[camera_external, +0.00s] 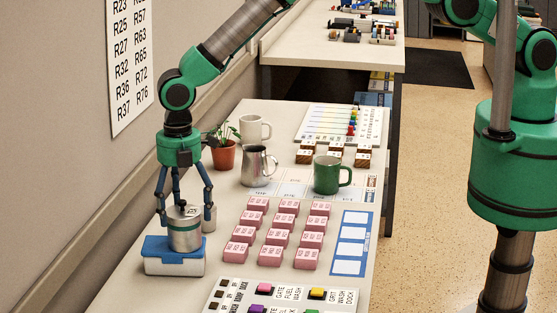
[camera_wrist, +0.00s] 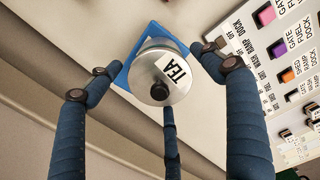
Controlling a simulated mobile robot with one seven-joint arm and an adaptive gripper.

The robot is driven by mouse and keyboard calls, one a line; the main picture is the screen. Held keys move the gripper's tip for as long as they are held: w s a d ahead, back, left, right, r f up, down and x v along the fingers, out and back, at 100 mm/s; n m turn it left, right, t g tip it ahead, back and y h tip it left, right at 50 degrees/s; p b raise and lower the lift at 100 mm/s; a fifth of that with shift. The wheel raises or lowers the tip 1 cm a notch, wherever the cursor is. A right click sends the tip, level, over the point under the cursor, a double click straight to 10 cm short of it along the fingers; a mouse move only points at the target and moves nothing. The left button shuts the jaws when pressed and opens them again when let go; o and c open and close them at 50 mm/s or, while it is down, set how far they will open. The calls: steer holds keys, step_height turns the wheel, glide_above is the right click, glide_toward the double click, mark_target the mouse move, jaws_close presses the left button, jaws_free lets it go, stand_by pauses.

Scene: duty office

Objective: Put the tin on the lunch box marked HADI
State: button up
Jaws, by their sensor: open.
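The tin (camera_external: 184,236) is a silver cylinder with a dark knob and a label reading TEA on its lid, seen from above in the wrist view (camera_wrist: 172,87). It stands upright and appears to rest on the blue lid of a white lunch box (camera_external: 174,268). The lunch box's blue lid also shows around the tin in the wrist view (camera_wrist: 124,76). No name can be read on the lunch box. My gripper (camera_external: 186,221) points down over the tin, its fingers open and spread around it, with gaps visible in the wrist view (camera_wrist: 152,62).
Several pink blocks (camera_external: 271,255) stand right of the lunch box, with a button panel (camera_external: 285,295) in front. A metal jug (camera_external: 257,166), potted plant (camera_external: 224,152), white mug (camera_external: 254,129) and green mug (camera_external: 327,175) stand behind. The wall is close on the left.

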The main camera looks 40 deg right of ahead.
steer(key=shift+r+b, duration=0.35)
steer(key=shift+r, duration=3)
